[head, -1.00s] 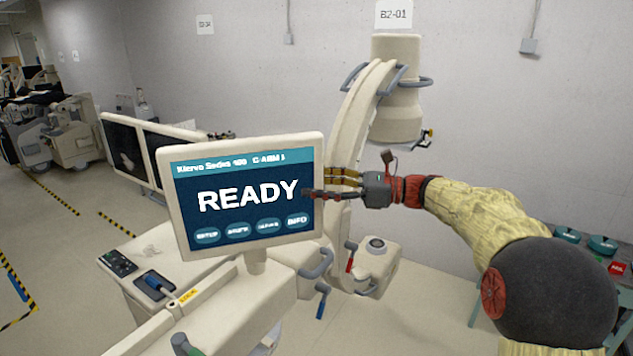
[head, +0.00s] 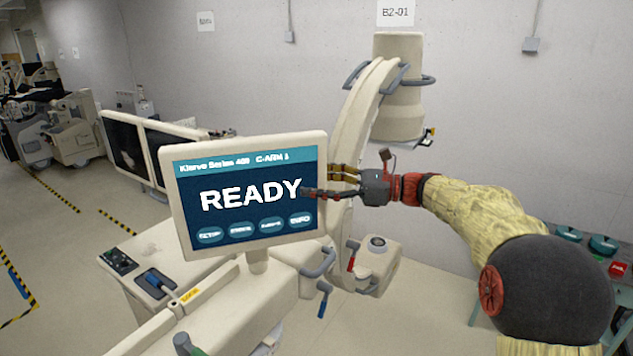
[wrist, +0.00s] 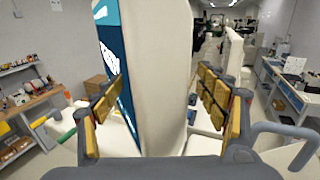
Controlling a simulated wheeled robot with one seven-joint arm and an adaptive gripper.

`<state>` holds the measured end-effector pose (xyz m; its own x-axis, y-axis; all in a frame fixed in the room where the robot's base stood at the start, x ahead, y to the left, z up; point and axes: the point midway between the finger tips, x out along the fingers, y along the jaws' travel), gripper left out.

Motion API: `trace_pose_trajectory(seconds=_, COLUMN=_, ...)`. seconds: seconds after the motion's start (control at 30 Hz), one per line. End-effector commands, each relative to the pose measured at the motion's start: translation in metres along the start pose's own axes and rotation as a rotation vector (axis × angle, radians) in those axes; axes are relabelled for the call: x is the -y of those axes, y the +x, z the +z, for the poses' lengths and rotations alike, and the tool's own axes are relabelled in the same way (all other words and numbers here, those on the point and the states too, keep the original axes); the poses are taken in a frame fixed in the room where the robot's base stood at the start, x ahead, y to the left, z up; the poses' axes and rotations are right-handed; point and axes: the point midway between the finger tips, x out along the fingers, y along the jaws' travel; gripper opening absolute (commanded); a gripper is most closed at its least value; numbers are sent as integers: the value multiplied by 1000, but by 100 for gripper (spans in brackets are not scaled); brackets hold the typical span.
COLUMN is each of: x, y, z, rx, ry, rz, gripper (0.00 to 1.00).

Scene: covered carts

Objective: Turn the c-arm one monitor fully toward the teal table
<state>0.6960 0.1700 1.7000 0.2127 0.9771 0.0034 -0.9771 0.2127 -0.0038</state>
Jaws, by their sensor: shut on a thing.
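The C-arm 1 monitor (head: 245,235) has a cream frame and a blue screen reading READY. It stands on a short post on the cream cart, with its screen facing my head camera. My gripper (head: 326,183) is at the monitor's right edge, one finger in front of the screen and the other behind. In the wrist view the monitor's edge (wrist: 160,80) stands upright between the yellow-padded fingers, and my gripper (wrist: 160,112) is shut on it. Part of the teal table (head: 474,312) shows at the right, mostly hidden behind my arm.
The cream C-arm (head: 350,115) rises behind the monitor. Two dark screens (head: 125,148) stand behind it to the left. Blue-grey handles (head: 318,262) stick out below the monitor's right side. Open floor (head: 60,255) lies at the left, with striped tape.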

Motion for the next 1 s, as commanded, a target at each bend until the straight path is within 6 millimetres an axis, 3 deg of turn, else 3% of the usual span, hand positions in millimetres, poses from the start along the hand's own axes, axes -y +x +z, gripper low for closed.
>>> trace_pose_trajectory(seconds=0.53, x=2, y=-8, z=-4, rx=-3, ry=4, rz=-4, gripper=67)
trace_pose_trajectory(seconds=1.0, x=-1, y=-95, z=-1, rx=-1, ry=1, rz=-3, gripper=67)
